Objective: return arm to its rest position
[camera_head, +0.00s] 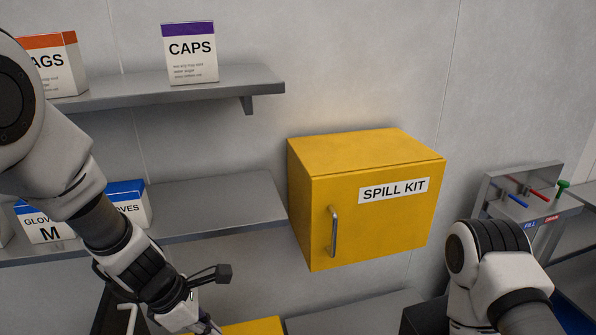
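My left arm comes in from the upper left and reaches down to the bottom edge. Only the upper part of my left gripper (203,324) shows there, and its fingertips are cut off by the frame, so I cannot tell whether it is open or shut. My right arm shows at the lower right as a bent joint with a white link. My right gripper is out of view.
A closed yellow spill kit cabinet (370,215) hangs on the wall between my arms. Grey shelves (215,205) at left hold glove boxes (132,208) and a caps box (190,55). A panel with red and blue handles (525,200) stands behind my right arm. Yellow shows at the bottom edge (253,327).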

